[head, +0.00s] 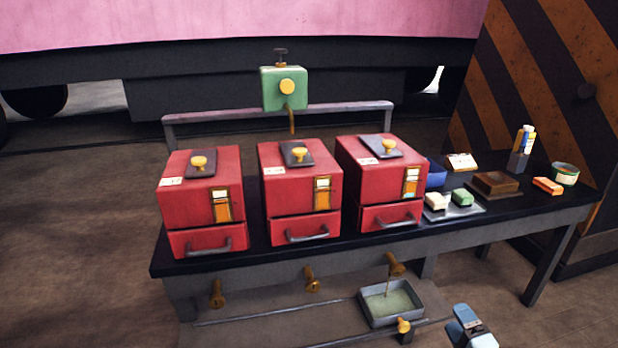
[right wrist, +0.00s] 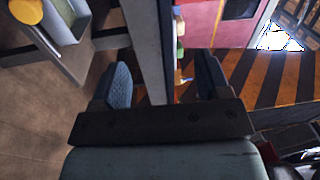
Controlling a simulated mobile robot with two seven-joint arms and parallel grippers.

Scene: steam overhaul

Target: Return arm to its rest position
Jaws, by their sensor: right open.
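My right gripper (head: 470,328) shows at the bottom of the head view, right of centre, in front of the bench and right of the grey drip tray. In the right wrist view its two blue-padded fingers (right wrist: 158,85) stand wide apart with nothing between them. The bench edge passes behind the fingers there. My left gripper is outside both views.
A dark-topped bench (head: 470,222) carries three red boxes (head: 203,190) with drawers and several small items at its right. A grey tray (head: 420,312) with liquid sits low under a brass tap (head: 396,264). A striped panel (head: 550,80) stands behind at the right.

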